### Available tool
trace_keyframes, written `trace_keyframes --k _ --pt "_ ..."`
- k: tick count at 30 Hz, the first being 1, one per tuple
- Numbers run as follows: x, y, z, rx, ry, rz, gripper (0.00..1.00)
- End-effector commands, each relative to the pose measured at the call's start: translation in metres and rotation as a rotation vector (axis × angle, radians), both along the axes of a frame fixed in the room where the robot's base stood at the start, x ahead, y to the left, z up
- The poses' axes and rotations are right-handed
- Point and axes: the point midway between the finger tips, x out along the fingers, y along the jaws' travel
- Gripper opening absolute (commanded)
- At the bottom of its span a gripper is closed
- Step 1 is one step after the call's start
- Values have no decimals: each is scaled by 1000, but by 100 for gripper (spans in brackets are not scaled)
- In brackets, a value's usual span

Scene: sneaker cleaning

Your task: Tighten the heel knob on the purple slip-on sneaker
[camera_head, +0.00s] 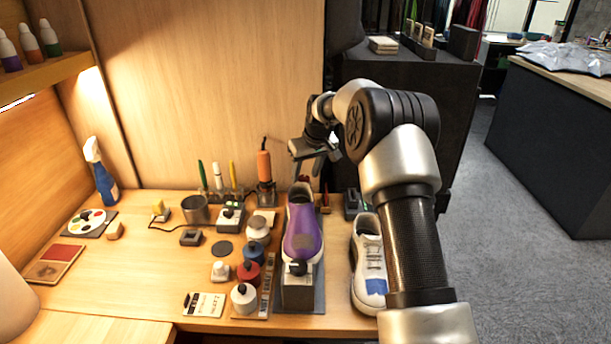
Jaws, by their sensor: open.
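The fingertips are small and partly unclear in this view.
A white sneaker with a blue patch (370,265) stands to the right, partly behind my arm. Several bottles, including a red one (248,272), stand close on the left. An orange-handled tool (264,165) stands upright behind. The table's front left (120,290) is clear.

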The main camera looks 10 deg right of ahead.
Motion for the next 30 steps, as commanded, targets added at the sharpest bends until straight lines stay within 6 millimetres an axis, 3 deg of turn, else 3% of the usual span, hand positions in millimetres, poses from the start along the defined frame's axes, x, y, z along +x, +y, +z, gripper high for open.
trace_keyframes --k 11,12,19,30 --pt "3 1 -7 -1 0 0 44" --pt "3 1 -7 -1 0 0 43" --pt "3 1 -7 -1 0 0 4" --pt "2 4 -7 -3 3 -195 4"
